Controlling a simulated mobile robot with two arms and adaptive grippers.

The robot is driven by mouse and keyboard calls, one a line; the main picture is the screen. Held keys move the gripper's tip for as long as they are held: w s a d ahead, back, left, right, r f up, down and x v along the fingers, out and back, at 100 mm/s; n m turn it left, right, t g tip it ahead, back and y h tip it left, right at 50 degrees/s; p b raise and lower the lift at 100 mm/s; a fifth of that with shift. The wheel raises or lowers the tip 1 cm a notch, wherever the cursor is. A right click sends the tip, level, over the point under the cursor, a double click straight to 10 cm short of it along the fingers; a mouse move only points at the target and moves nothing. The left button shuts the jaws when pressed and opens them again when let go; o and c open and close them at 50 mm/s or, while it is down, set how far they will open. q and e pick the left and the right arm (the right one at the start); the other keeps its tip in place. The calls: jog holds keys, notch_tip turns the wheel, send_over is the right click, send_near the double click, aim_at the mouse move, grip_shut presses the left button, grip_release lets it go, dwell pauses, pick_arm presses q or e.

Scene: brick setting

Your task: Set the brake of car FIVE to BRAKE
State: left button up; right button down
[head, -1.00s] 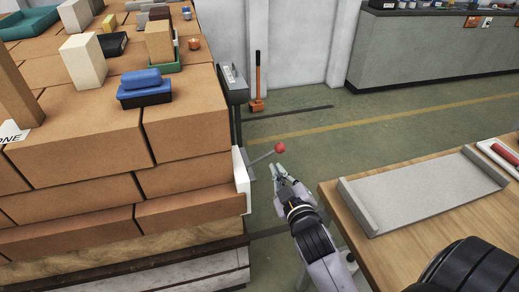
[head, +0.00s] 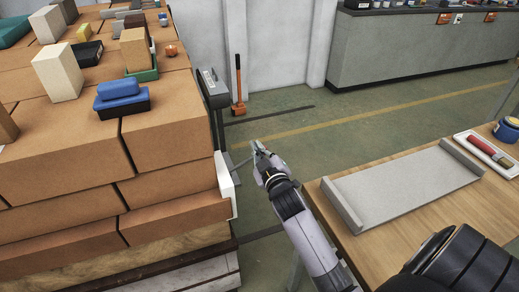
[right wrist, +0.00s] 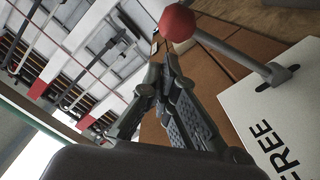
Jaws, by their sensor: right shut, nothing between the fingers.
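The brake lever (head: 241,163) sticks out from the white plate (head: 226,190) on the side of the brick-loaded car. In the right wrist view the lever's red knob (right wrist: 178,22) ends a grey rod (right wrist: 232,52). The rod comes out by a dark slot in the white plate, which reads FREE (right wrist: 277,145); no other word shows. My right gripper (head: 260,150) is shut and empty, at the lever's outer end, and hides the knob in the head view. In the right wrist view its fingers (right wrist: 160,62) are just below the knob; contact is unclear. My left gripper is not in view.
Stacked bricks (head: 75,150) fill the left. A wooden table (head: 390,237) with a grey tray (head: 408,187) stands right. Floor between is free.

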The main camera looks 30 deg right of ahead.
jog(key=shift+d+f, duration=0.1)
jog(key=shift+f, duration=0.15)
jog(key=d+f+m, duration=0.3)
jog(key=f+m, duration=0.2)
jog(key=f, duration=0.1)
jog(key=shift+s+d+m, duration=0.3)
jog(key=shift+s, duration=0.1)
dwell(0.8)
dwell(0.4)
